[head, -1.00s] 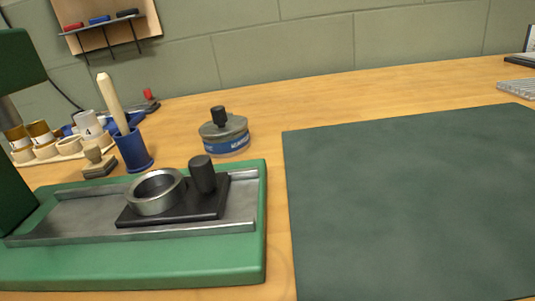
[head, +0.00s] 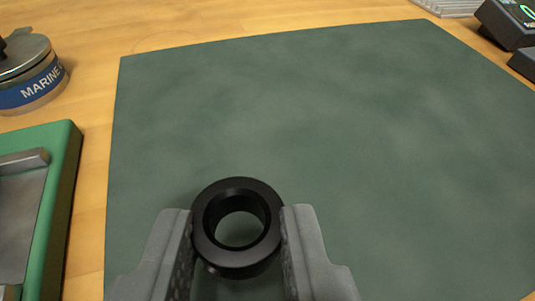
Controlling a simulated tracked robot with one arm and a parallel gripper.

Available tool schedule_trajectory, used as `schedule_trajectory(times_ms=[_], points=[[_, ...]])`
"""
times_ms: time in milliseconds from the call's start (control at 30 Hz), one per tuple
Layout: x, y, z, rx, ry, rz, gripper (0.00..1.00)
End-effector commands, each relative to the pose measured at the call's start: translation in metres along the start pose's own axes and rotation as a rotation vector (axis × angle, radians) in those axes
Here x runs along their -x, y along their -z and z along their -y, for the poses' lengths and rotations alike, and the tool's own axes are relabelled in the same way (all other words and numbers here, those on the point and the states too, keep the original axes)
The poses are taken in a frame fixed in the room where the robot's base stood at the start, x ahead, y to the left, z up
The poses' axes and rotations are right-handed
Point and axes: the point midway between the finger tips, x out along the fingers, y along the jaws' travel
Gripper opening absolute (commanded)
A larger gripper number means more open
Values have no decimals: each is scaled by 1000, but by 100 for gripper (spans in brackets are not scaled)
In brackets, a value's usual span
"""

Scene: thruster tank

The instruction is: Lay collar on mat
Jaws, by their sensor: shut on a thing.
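The collar (head: 238,263) is a thick black ring, low in the middle of the view. My gripper (head: 240,213) is shut on the collar, with one grey jaw on its left side and the other on its right. The mat (head: 330,120) is a large dark green sheet on the wooden bench, and it shows around the collar and through its hole. The collar is over the mat's near part. I cannot tell whether it touches the mat.
The corner of a green base (head: 65,165) with a metal channel is at the left. A tin with a blue label (head: 30,85) stands behind it. Dark boxes (head: 508,22) are at the far right. The rest of the mat is clear.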

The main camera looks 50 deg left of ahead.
Motion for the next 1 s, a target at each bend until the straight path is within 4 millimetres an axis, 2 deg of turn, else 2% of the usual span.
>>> schedule_trajectory(times_ms=[100, 333, 633, 1000], points=[[-15, 6, -1, 0, 3, -5, 4], [-26, 7, -5, 0, 0, 1, 4], [-39, -25, -6, -2, 0, 1, 4], [-40, -26, -5, 0, 1, 1, 4]])
